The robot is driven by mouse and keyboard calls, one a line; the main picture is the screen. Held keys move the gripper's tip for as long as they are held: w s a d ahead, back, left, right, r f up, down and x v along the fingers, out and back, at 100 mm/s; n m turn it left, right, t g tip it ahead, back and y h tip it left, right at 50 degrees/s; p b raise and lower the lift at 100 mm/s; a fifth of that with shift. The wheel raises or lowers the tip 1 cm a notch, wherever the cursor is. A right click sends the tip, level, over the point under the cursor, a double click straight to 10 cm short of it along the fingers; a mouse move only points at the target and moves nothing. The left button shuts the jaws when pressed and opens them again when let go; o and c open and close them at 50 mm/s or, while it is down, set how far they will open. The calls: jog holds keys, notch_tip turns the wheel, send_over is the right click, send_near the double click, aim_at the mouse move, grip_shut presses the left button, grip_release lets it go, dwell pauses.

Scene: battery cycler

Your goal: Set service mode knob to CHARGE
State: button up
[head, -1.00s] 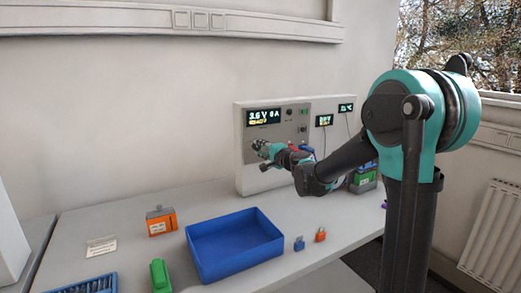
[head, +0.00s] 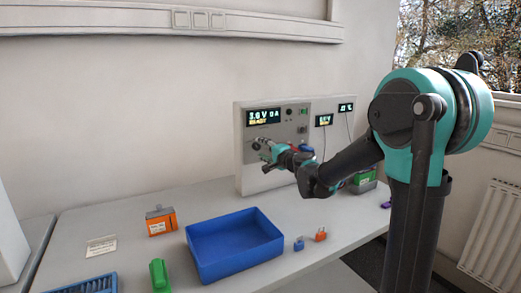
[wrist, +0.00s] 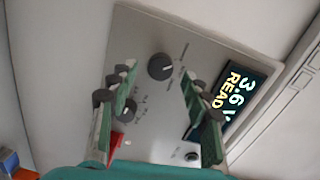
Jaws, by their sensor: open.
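The cycler panel (head: 243,170) stands against the wall at the back of the bench, with a lit display (head: 264,117). In the wrist view, a round dark knob (wrist: 160,67) with a light pointer line sits on the grey panel (wrist: 205,50), between my fingertips in the picture. The small markings around it are too blurred to read. My gripper (wrist: 158,76) is open, its fingers to either side of the knob; I cannot tell how far the tips are from it. In the head view my gripper (head: 262,152) is in front of the panel's lower part and hides the knob.
The wrist view also shows the display (wrist: 236,95), a red part (wrist: 116,142) and a round socket or button (wrist: 191,156). A blue tray (head: 225,268), an orange battery pack (head: 161,221) and small padlocks (head: 320,235) are on the bench below.

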jog(key=v, duration=1)
jog(key=shift+s, duration=0.15)
jog(key=shift+d, duration=0.1)
